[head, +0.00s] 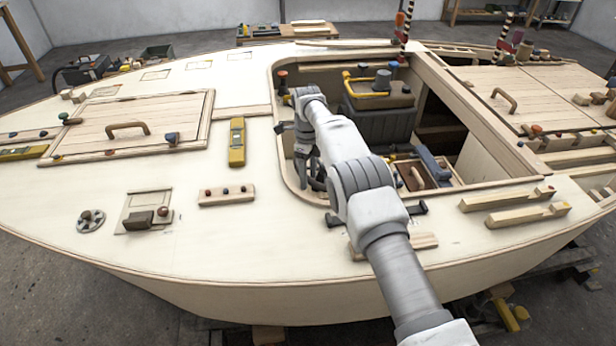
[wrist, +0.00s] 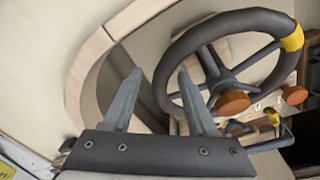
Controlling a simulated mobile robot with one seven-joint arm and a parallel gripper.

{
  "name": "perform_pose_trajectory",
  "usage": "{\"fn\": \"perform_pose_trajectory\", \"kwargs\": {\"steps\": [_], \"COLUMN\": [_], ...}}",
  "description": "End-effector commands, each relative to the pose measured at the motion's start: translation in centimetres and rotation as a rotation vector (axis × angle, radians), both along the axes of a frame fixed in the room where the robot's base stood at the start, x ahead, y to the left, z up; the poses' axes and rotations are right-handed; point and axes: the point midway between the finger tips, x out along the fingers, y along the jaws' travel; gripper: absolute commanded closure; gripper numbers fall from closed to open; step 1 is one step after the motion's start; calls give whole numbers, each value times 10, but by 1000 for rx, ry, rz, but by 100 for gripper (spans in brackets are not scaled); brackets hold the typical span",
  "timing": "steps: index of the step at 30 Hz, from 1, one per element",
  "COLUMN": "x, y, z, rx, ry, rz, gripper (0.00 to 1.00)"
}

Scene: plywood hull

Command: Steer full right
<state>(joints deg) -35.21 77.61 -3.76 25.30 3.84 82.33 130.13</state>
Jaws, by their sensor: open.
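A dark steering wheel (wrist: 218,25) with grey spokes fills the right of the wrist view. A yellow band (wrist: 292,38) marks its rim at the upper right. My gripper (wrist: 158,76) is open, with both fingers pointing toward the wheel's left rim. In the picture that rim part lies between the fingertips, close to the right one; I cannot tell whether they touch. In the head view my gripper (head: 312,178) reaches down inside the left of the cockpit opening, and the wheel is not clearly made out there.
The cockpit's curved wooden edge (wrist: 92,55) runs close on the left. In the head view a dark bin (head: 382,122) stands deeper in the cockpit, and a yellow level (head: 237,142) lies on the deck to the left.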

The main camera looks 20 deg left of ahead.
Motion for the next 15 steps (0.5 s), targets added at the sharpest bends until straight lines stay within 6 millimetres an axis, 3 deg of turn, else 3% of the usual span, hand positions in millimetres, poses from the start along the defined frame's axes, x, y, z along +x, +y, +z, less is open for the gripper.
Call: {"fn": "perform_pose_trajectory", "kwargs": {"steps": [9, 15], "x": [3, 3], "y": [3, 4], "z": [52, 62], "rx": [1, 1], "ry": [1, 2], "rz": [2, 2], "gripper": [42, 42]}}
